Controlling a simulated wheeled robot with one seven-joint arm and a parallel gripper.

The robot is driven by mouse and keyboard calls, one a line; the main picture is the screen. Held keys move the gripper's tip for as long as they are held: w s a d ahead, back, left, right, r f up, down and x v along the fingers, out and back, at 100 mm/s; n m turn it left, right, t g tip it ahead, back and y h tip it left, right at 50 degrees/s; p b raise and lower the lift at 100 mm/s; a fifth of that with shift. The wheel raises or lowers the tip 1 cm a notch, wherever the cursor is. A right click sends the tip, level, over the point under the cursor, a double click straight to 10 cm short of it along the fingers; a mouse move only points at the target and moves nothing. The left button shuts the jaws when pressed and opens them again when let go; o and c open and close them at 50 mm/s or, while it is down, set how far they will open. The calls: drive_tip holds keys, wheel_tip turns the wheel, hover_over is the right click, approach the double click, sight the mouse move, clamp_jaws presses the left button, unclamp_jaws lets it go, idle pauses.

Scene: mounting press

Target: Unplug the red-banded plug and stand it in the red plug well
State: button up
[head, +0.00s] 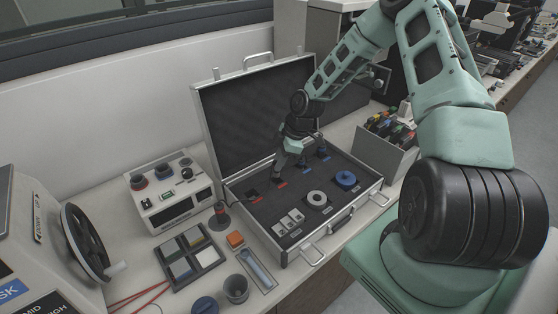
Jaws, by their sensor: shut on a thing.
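An open grey case (336,225) with a dark foam insert stands on the bench. Along the back of the insert are red marks (281,184) at the left and blue marks (308,172) to their right. My gripper (277,174) points down over the back left of the insert, close above a red mark. It is shut on a small dark thing, taken to be the red-banded plug; the fingers mostly hide it. I cannot tell whether it touches the insert or which well is beneath it.
A white instrument box (170,197) with knobs stands left of the case. A ring (317,199) and a blue disc (346,180) lie in the case.

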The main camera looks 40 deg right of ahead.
drive_tip(key=shift+f, duration=0.1)
drive_tip(key=shift+f+b, duration=0.55)
drive_tip(key=shift+f, duration=0.1)
drive_tip(key=shift+f, duration=0.2)
drive_tip(key=shift+f+b, duration=0.7)
drive_tip(key=shift+f, duration=0.2)
drive_tip(key=shift+f, duration=0.35)
idle(0.5)
drive_tip(key=o, duration=1.5)
drive_tip(key=shift+r, duration=0.2)
